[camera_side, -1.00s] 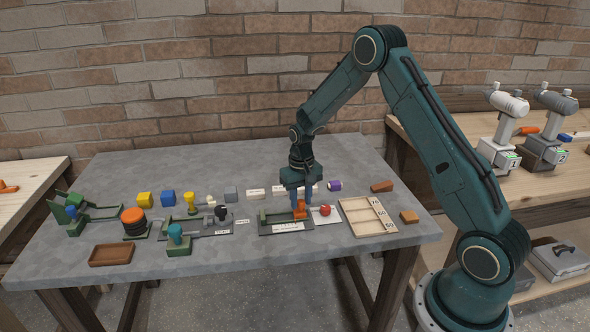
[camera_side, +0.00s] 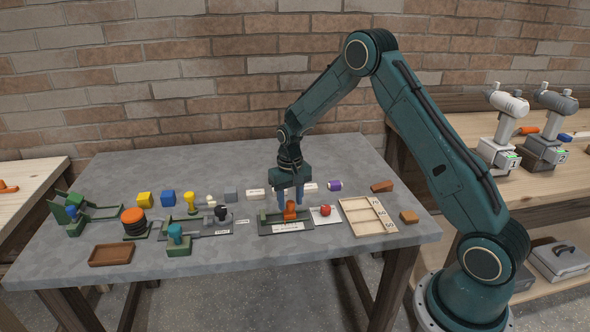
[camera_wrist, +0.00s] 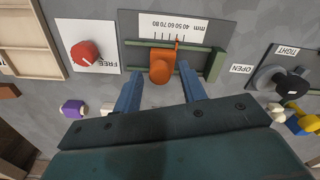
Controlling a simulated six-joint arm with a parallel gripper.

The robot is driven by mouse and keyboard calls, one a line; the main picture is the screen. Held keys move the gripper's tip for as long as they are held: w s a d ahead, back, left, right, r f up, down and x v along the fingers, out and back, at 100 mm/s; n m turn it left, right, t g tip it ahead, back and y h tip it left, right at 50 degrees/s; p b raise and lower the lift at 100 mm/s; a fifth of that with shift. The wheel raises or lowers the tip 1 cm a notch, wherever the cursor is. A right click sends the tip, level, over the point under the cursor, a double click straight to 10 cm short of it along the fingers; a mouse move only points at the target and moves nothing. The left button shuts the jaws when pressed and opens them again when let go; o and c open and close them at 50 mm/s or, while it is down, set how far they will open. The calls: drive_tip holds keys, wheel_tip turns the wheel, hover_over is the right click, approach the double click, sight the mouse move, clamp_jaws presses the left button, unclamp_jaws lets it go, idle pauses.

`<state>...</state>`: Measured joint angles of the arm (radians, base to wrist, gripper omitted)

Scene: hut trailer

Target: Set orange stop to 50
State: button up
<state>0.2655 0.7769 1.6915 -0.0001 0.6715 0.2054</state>
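The orange stop (camera_side: 290,211) stands on a green rail (camera_side: 268,217) in a dark fixture, beside a white mm scale (camera_side: 288,227). In the wrist view the stop (camera_wrist: 161,67) has a thin pointer over the scale (camera_wrist: 172,26), whose labels appear upside down. The pointer lies near the 50 mark; I cannot read it exactly. My gripper (camera_side: 290,204) is low over the fixture. Its blue fingers stand apart on either side of the stop, with gaps visible in the wrist view (camera_wrist: 158,78).
A red knob (camera_wrist: 85,53) on a white FREE plate is close beside the fixture. A wooden tray (camera_side: 352,205) lies beyond it. A dark clamp knob (camera_wrist: 290,82) is on the other side.

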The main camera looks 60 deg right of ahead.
sight(290, 202)
drive_tip(key=shift+r, duration=0.1)
idle(0.3)
wheel_tip(290, 202, up, 14)
drive_tip(key=shift+f, duration=0.2)
idle(0.5)
drive_tip(key=shift+r, duration=0.1)
drive_tip(key=s+a+r+n+t, duration=0.1)
drive_tip(key=s+a+r, duration=0.3)
drive_tip(key=s+r, duration=0.3)
drive_tip(key=s+a+r+n+t, duration=0.2)
drive_tip(key=s+a+r, duration=0.3)
drive_tip(key=s+r, duration=0.15)
drive_tip(key=s+a+n+t, duration=0.2)
drive_tip(key=s+a, duration=0.2)
drive_tip(key=s, duration=1.2)
drive_tip(key=shift+s+f+t, duration=0.25)
drive_tip(key=shift+s+t, duration=0.05)
